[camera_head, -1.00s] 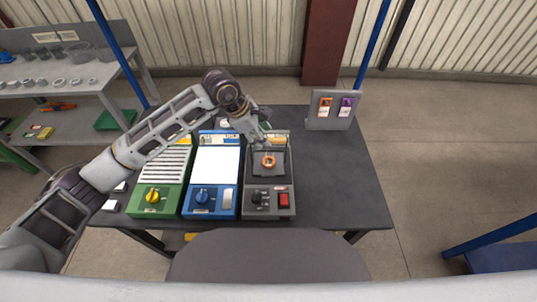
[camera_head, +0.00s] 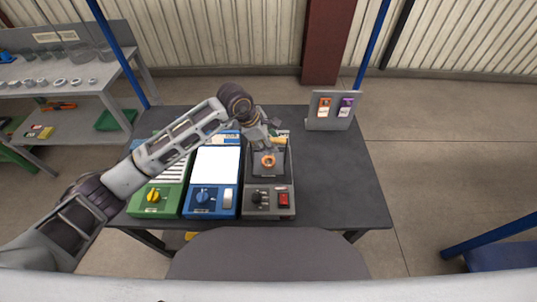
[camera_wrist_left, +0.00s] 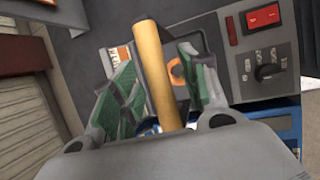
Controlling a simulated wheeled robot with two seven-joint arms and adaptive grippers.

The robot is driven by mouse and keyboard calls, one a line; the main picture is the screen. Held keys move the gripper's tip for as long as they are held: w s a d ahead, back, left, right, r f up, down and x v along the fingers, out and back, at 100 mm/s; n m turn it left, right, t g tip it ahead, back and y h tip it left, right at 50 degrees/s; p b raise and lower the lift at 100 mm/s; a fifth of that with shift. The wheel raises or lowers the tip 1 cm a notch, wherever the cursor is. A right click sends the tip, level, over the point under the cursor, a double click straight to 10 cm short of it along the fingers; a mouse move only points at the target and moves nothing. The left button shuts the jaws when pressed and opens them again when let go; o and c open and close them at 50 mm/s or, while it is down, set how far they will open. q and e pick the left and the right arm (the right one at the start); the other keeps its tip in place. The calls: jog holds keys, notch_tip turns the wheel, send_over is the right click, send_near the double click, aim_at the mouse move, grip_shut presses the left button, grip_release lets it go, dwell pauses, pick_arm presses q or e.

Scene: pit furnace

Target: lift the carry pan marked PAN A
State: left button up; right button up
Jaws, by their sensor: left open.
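The carry pan (camera_head: 259,170) is a dark square tray on the grey unit, with an orange ring (camera_head: 268,160) lying in it. Its wooden handle (camera_head: 279,140) shows at the pan's far side, partly hidden by my gripper. My left gripper (camera_head: 272,136) is at that handle. In the left wrist view the handle (camera_wrist_left: 154,75) runs between the open green-padded fingers of my left gripper (camera_wrist_left: 160,72); I cannot tell whether they touch it. The orange ring (camera_wrist_left: 176,71) shows beyond. I cannot read a PAN A mark. My right gripper is not in view.
The grey unit (camera_head: 268,203) has a black knob and red switch. A blue unit (camera_head: 210,203) and a green unit (camera_head: 155,200) stand left of it. A stand (camera_head: 330,123) with orange and purple cards is at the back right. The table's right side (camera_head: 345,180) is clear.

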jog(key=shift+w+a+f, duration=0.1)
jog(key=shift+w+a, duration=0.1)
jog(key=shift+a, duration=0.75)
pick_arm(q)
jog(key=shift+f, duration=0.1)
jog(key=shift+f+b, duration=0.1)
jog(key=shift+b, duration=0.25)
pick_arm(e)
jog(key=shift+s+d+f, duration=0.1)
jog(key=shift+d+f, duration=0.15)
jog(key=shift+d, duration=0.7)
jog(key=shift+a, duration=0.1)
